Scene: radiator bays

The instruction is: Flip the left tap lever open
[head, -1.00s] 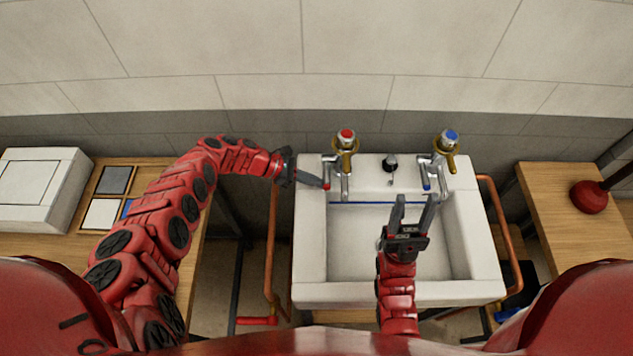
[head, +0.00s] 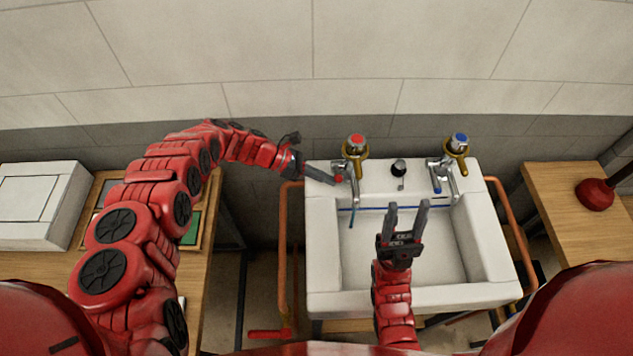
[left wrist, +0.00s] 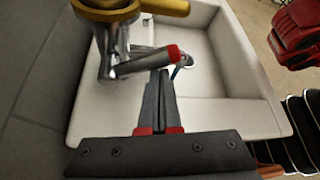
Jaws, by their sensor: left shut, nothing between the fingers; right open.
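The left tap (head: 354,166) has a red cap and a brass collar, and stands at the sink's back left. Its lever (head: 338,178) has a red tip; the lever also shows in the left wrist view (left wrist: 146,62). A thin blue-green strand (head: 351,216), looking like running water, hangs below its spout. My left gripper (head: 334,183) is shut and empty, with its fingertips right at the lever's red end; whether they touch it I cannot tell. My right gripper (head: 407,204) is open and empty over the basin.
The white sink (head: 330,272) has a second, blue-capped tap (head: 447,174) at back right and a black knob (head: 399,168) between. Copper pipes (head: 283,245) flank the sink. Wooden counters stand either side; a red plunger (head: 596,194) is on the right one.

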